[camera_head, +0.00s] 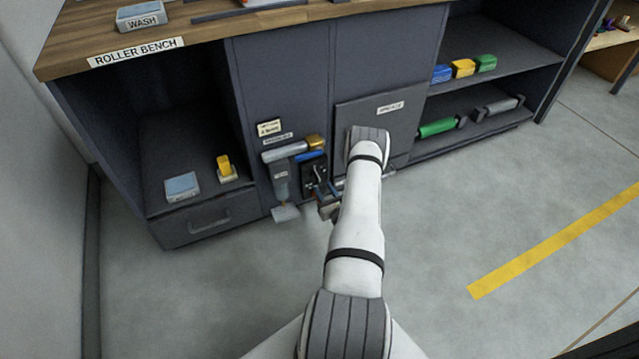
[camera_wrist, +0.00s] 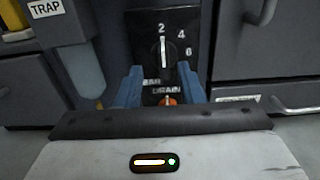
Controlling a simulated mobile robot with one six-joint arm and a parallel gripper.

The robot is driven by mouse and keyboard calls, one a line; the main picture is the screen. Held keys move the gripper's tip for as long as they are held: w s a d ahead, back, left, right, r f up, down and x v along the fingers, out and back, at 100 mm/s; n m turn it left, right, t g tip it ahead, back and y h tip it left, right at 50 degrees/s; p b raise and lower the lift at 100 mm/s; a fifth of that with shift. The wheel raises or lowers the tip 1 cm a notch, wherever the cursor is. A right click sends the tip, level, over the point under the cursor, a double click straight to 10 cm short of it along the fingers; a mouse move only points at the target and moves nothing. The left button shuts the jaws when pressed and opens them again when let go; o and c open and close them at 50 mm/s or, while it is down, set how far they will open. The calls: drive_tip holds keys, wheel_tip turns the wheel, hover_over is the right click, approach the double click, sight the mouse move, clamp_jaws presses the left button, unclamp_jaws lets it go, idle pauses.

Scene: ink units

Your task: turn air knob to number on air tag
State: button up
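In the wrist view a black panel (camera_wrist: 148,28) carries the numbers 2, 4 and 6 around a dark knob (camera_wrist: 163,54). The knob's white pointer stands upright, towards 2. My gripper (camera_wrist: 162,84) is open, its two blue fingers apart in front of the panel, below and beside the knob, with nothing visibly held. In the head view my gripper (camera_head: 327,207) is low at the cabinet front by the black panel (camera_head: 308,184), partly hidden by my arm. A cream tag (camera_head: 268,128) is on the cabinet above the unit; its small writing is not clearly readable.
An orange part (camera_wrist: 168,100) sits by the DRAIN label, between the fingers. A grey-blue bowl marked TRAP (camera_wrist: 78,55) hangs left of the panel. A handle (camera_wrist: 262,12) juts out at right. The open shelf (camera_head: 160,150) is at left; the floor (camera_head: 470,220) at right is clear.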

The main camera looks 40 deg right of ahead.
sight(319, 181)
drive_tip(key=b+x, duration=0.1)
drive_tip(key=x, duration=0.4)
drive_tip(key=shift+d, duration=0.2)
drive_tip(key=shift+s, duration=0.1)
clamp_jaws()
drive_tip(key=shift+a, duration=0.15)
